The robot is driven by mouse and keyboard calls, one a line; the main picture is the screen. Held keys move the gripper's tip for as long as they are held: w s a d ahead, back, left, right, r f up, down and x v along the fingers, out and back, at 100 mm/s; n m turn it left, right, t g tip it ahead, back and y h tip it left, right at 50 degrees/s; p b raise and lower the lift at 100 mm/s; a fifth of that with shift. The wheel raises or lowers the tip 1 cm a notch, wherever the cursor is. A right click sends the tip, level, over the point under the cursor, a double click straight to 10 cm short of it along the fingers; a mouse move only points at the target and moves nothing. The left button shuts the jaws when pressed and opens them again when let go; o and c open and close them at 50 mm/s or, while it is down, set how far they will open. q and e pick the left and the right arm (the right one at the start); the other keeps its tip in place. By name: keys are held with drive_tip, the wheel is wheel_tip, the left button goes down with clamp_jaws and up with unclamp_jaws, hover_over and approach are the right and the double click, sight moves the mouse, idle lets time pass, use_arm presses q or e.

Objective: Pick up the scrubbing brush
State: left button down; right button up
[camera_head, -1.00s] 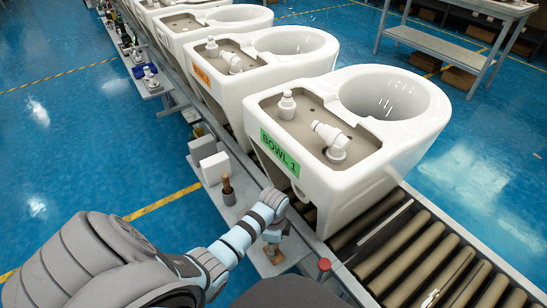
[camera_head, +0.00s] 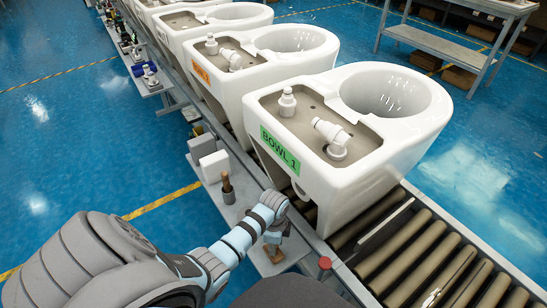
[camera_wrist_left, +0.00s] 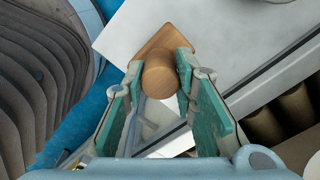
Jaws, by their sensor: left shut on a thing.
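The wooden scrubbing brush (camera_wrist_left: 150,48) is light brown with a round handle end facing the left wrist camera and a flat angular part behind it. My left gripper (camera_wrist_left: 160,68) is shut on the handle, with a green pad on each side. In the head view the brush's wood (camera_head: 273,254) shows below my left gripper (camera_head: 275,233), low over the narrow grey side shelf. The bristles are hidden, and I cannot tell whether the brush touches the shelf. My right gripper is not in view.
The grey side shelf (camera_head: 213,193) holds a brown-handled tool (camera_head: 227,187) and white boxes (camera_head: 213,165). The toilet bowl (camera_head: 330,195) labelled BOWL 1 stands close beside my left gripper on the roller conveyor (camera_head: 405,245). A red button (camera_head: 324,263) is on the conveyor edge.

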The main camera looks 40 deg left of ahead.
use_arm(q)
wheel_tip(320, 180, up, 20)
drive_tip(key=p, duration=0.9)
drive_tip(key=c, duration=1.9)
unclamp_jaws()
drive_tip(key=c, duration=0.4)
